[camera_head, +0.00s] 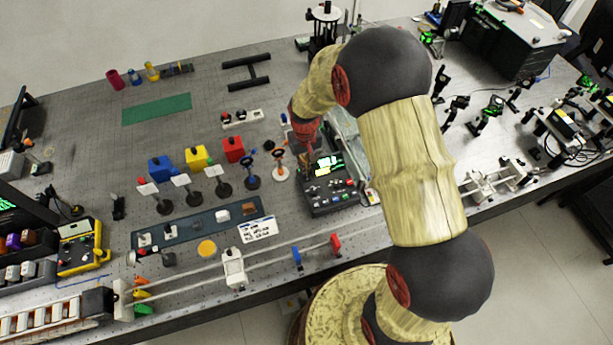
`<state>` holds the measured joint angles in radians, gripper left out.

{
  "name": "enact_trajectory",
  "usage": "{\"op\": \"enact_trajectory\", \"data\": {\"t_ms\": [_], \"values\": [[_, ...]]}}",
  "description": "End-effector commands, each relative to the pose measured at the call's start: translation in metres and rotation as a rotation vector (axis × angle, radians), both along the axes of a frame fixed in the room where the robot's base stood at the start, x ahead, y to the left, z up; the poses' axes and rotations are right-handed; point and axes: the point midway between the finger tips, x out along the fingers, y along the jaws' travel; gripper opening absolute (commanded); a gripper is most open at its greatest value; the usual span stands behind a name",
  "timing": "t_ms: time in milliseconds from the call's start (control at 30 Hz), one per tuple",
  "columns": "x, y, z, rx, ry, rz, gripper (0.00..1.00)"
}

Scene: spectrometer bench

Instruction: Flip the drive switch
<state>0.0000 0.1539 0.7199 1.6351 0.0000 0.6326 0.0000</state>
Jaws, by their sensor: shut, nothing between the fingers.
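A dark control box (322,204) with a lit green display (328,165) and several small knobs and buttons stands near the middle of the bench. I cannot tell which small part on it, if any, is the drive switch. My gripper (311,158) points down at the back left of this box, close to the display. It is shut and holds nothing. Whether its tips touch the box cannot be made out. My arm covers the area right of the box. A yellow-edged control box (78,262) with small controls stands at the far left.
Blue (160,168), yellow (196,157) and red (233,149) blocks stand left of my gripper, with several post-mounted plates before them. An orange-ringed post (280,160) is close by. A rail with a white carriage (233,268) runs along the front. A green mat (157,108) lies behind.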

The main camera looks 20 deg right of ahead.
Motion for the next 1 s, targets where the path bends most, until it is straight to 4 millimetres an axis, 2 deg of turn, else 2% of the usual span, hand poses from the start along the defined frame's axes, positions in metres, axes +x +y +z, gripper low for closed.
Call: {"op": "enact_trajectory", "data": {"t_ms": [1000], "values": [[0.000,0.000,-0.014,0.000,0.000,0.000,0.00]]}}
